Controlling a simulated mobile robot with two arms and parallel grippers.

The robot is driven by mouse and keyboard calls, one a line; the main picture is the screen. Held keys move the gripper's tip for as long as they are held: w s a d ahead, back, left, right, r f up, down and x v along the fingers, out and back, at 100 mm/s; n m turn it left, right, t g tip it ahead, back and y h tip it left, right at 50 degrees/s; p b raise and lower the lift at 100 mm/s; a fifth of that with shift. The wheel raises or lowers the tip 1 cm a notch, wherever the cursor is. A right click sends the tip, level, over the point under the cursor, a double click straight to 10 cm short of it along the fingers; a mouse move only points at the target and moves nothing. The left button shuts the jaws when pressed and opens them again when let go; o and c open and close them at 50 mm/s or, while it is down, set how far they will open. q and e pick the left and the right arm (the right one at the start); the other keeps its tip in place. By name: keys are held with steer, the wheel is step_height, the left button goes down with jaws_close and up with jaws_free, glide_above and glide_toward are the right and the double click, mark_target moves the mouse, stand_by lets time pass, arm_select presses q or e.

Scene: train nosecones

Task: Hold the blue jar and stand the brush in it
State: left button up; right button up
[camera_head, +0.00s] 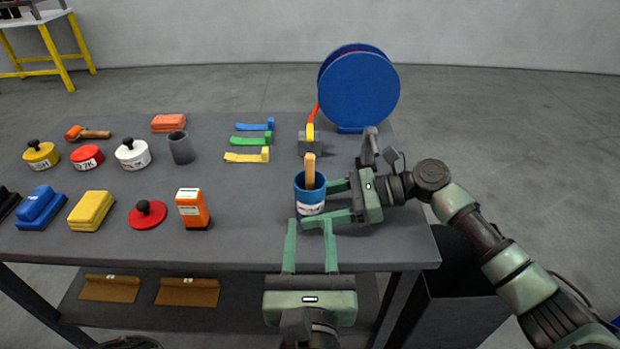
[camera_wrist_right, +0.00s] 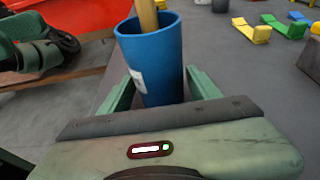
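The blue jar (camera_head: 311,194) with a white label is upright near the front right of the grey table. The brush (camera_head: 310,170) stands in it, with its tan handle up and its lower end hidden inside. My right gripper (camera_head: 316,203) comes from the right and is shut on the jar, one finger on each side. The right wrist view shows the jar (camera_wrist_right: 152,62) between the fingers and the handle (camera_wrist_right: 148,16) rising from its mouth. My left gripper (camera_head: 310,224) is open and empty, with its fingertips just in front of the jar.
A blue disc (camera_head: 358,88) stands at the back right. Blue, green and yellow (camera_head: 248,156) pieces lie behind the jar, near a grey block (camera_head: 311,144). Table space left of the jar is clear.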

steer(key=shift+o, duration=0.7)
